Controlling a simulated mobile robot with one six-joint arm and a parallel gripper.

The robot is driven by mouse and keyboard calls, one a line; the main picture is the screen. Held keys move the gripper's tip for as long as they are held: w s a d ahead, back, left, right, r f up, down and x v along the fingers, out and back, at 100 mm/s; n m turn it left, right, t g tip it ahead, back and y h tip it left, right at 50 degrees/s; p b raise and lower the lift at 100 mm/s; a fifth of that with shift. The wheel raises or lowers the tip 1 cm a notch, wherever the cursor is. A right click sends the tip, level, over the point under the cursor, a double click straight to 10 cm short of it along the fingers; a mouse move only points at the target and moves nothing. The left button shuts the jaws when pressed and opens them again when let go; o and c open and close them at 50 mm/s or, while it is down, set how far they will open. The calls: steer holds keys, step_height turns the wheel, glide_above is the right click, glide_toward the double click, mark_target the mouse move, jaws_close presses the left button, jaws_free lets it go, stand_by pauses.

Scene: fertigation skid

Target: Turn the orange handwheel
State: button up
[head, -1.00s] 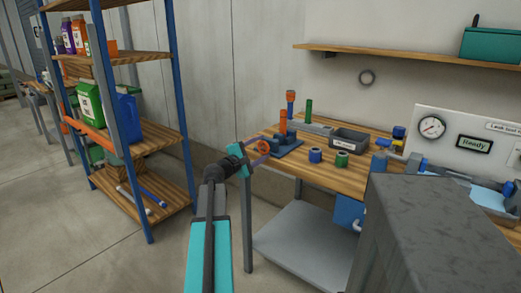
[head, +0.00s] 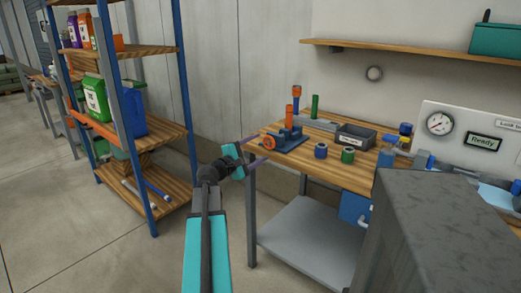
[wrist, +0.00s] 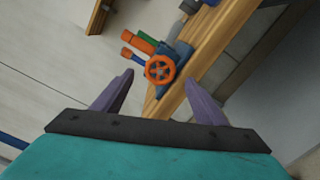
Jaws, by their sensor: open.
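The orange handwheel (head: 268,143) sits on the front of a blue fixture (head: 290,140) at the left end of the wooden bench. In the wrist view the spoked handwheel (wrist: 160,69) shows ahead of my gripper, between the lines of the two fingers and apart from them. My gripper (head: 251,153) is open and empty, with its purple fingers spread, just left of the bench end. It also shows in the wrist view (wrist: 158,92). An orange upright part (head: 289,115) rises from the fixture behind the wheel.
A dark bin (head: 355,136), a blue cap (head: 320,150) and a green cap (head: 347,155) stand on the bench (head: 340,171). A shelf rack (head: 160,133) with jugs stands at left. A grey block (head: 440,230) fills the lower right. Floor between rack and bench is clear.

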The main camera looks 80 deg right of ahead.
steer(key=v, duration=1)
steer(key=shift+a+r, duration=0.15)
steer(key=shift+a, duration=0.15)
stand_by(1.1)
steer(key=shift+w+a, duration=0.15)
stand_by(0.5)
steer(key=b+v, duration=0.2)
steer(key=v, duration=0.3)
steer(key=shift+w+a+b, duration=0.2)
steer(key=shift+a+b, duration=0.1)
steer(key=b+v, duration=0.1)
steer(key=b, duration=0.3)
steer(key=b+v, duration=0.1)
steer(key=b, duration=0.3)
steer(key=shift+a+f, duration=0.15)
steer(key=shift+f, duration=0.1)
steer(key=shift+b+v, duration=2.1)
steer(key=shift+v, duration=0.65)
steer(key=shift+r, duration=0.15)
